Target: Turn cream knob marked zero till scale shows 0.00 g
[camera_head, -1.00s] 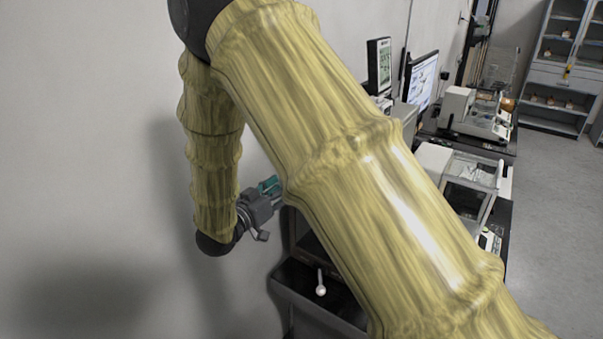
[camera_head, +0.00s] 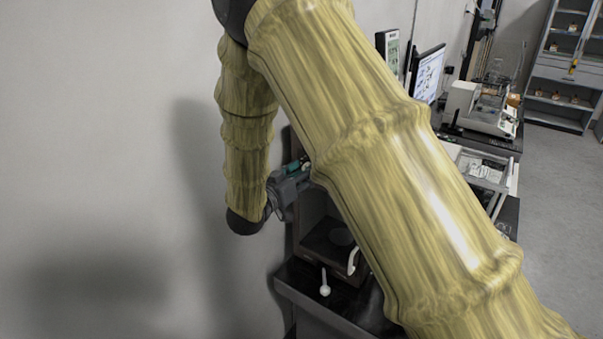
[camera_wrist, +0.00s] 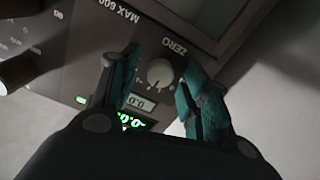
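The cream knob (camera_wrist: 160,73), round with a raised grip bar, sits on a dark panel under the printed word ZERO (camera_wrist: 174,46) in the wrist view. My gripper (camera_wrist: 162,59) is open, with one teal finger on each side of the knob; gaps show between the fingers and the knob. In the head view my gripper (camera_head: 300,168) is at the dark instrument (camera_head: 318,242), largely behind my arm; the knob is hidden there.
A white ball-ended lever (camera_head: 325,288) and a white curved handle (camera_head: 354,261) stand at the instrument's front. A wall (camera_head: 110,120) is close on the left. A monitor (camera_head: 429,75) and another balance (camera_head: 480,110) stand farther back. Open floor (camera_head: 560,210) is at right.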

